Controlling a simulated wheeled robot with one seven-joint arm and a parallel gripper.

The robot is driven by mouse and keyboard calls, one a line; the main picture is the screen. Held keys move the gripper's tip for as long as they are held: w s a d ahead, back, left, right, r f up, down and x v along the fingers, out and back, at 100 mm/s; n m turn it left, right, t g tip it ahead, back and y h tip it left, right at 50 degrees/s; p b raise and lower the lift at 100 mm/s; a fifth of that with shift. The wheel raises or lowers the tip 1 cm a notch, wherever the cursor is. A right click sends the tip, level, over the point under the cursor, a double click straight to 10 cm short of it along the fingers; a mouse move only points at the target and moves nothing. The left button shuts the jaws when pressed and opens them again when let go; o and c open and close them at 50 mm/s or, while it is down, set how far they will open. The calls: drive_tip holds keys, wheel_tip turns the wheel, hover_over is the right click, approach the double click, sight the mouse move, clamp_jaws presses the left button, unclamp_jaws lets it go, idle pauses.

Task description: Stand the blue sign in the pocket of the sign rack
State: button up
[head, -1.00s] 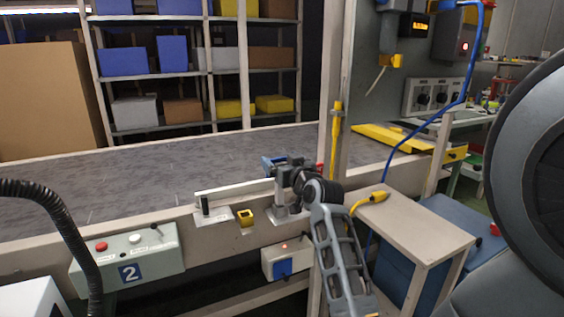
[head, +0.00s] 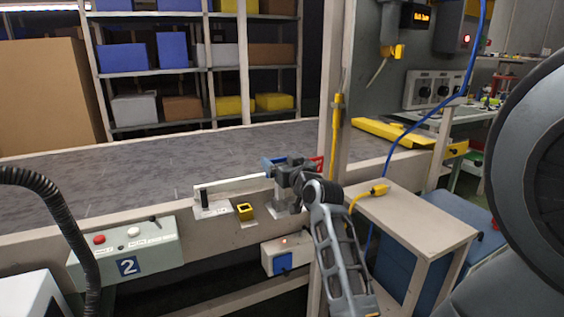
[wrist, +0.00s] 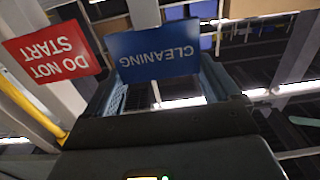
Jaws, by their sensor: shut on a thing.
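My gripper (head: 288,170) is shut on the blue sign (wrist: 155,52), which reads "CLEANING" upside down in the wrist view. In the head view the blue sign (head: 267,165) shows only in part, at the left of my gripper above the conveyor's near rail. A red "DO NOT START" sign (wrist: 52,52) is beside it in the wrist view; its edge (head: 319,162) shows right of my gripper in the head view. A grey bracket (head: 281,204) on the rail is partly behind my arm. I cannot tell whether it is the sign rack, and no pocket is clearly visible.
A beige post (head: 329,110) rises close on the right. A small table (head: 410,215) stands at the right. The conveyor belt (head: 110,180) is clear.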

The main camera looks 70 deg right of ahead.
drive_tip(key=shift+f+b, duration=0.7)
drive_tip(key=shift+f, duration=0.2)
drive_tip(key=o, duration=1.1)
drive_tip(key=v, duration=0.8)
drive_tip(key=shift+w, duration=0.1)
